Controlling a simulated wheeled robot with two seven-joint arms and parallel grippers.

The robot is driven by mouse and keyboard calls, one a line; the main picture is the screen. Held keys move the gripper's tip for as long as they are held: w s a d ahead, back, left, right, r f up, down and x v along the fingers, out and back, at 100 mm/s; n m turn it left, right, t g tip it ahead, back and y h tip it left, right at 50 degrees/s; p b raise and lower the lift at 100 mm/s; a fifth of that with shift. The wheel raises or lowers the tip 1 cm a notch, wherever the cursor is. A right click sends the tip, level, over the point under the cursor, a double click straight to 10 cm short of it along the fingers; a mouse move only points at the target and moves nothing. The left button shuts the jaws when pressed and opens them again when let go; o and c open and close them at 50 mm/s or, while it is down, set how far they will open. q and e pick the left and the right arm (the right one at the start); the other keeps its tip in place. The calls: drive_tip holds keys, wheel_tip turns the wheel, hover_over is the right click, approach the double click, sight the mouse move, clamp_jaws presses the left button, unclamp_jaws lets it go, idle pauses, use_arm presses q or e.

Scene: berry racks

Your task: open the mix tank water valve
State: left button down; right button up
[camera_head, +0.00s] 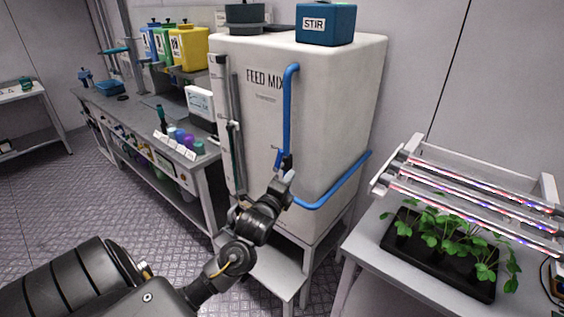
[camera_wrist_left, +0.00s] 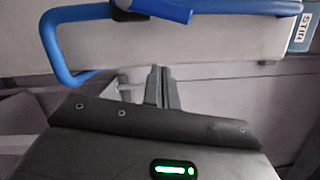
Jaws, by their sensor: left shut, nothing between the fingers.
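The mix tank (camera_head: 252,120) is a large cream tank labelled FEED MIX, standing on a metal stand. A blue water pipe (camera_head: 290,100) runs down its front and another stretch bends around its lower right side. The blue valve handle (camera_head: 278,158) sits at the lower end of the vertical pipe. In the left wrist view the handle (camera_wrist_left: 165,10) lies at the top edge, partly cut off. My left gripper (camera_head: 288,176) is just below and to the right of the handle in the head view. Its fingers (camera_wrist_left: 162,85) are together and empty, apparently apart from the handle. My right gripper is out of view.
A blue STIR box (camera_head: 325,24) sits on the tank. A plant tray (camera_head: 440,262) under light bars stands on a table at right. A bench (camera_head: 205,160) with coloured containers (camera_head: 188,46) is left of the tank. Open floor lies at left.

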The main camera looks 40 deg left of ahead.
sight(282, 165)
use_arm(q)
drive_tip(key=w+a+p, duration=0.1)
drive_tip(key=a+r, duration=0.1)
drive_tip(key=a, duration=0.1)
drive_tip(key=w+a+p, duration=0.1)
drive_tip(key=shift+w+a+r+p, duration=0.15)
drive_tip(key=shift+w+a+p, duration=0.15)
drive_tip(key=shift+w, duration=0.05)
